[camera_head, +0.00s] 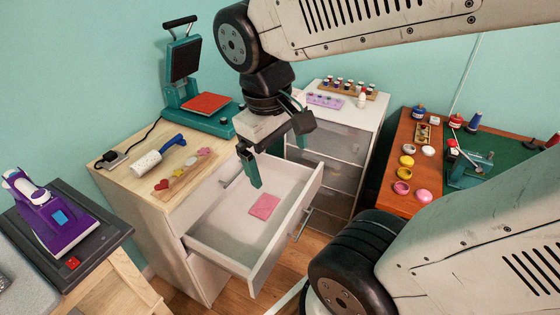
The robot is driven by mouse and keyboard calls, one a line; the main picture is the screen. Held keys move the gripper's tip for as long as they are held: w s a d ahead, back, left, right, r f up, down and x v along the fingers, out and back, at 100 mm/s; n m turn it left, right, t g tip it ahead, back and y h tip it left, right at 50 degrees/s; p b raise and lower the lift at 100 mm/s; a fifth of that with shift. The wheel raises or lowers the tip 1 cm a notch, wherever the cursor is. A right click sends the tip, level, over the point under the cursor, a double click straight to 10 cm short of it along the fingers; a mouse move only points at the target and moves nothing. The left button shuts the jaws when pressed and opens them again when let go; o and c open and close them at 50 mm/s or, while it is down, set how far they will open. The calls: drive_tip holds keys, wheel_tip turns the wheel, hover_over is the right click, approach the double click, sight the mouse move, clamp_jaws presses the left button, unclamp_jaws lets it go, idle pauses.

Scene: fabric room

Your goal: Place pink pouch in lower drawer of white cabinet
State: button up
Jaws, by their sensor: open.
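A flat pink pouch (264,206) lies on the floor of an open white drawer (223,240), toward its right side. The drawer is pulled out from a white cabinet (172,235) with a wooden top. My gripper (272,165) hangs above the drawer, up and slightly behind the pouch in the picture. Its two green fingers are apart, with nothing visible between them. The pouch is clear of the fingers. Whether another drawer sits above or below this one is hard to tell.
A teal heat press (190,95), a lint roller (148,163) and a small board (186,175) stand on the cabinet top. A second white drawer unit (335,140) is behind. A purple iron (50,215) sits at left, and a red-brown table (398,150) at right.

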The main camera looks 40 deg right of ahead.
drive_tip(key=shift+m+t+y, duration=0.4)
drive_tip(key=shift+t+y, duration=0.4)
drive_tip(key=shift+y, duration=0.1)
drive_tip(key=s+a, duration=0.1)
drive_tip(key=s+a+r, duration=0.1)
drive_tip(key=s, duration=0.1)
drive_tip(key=shift+s+a+r, duration=0.1)
drive_tip(key=shift+a+r, duration=0.05)
drive_tip(key=shift+a, duration=0.2)
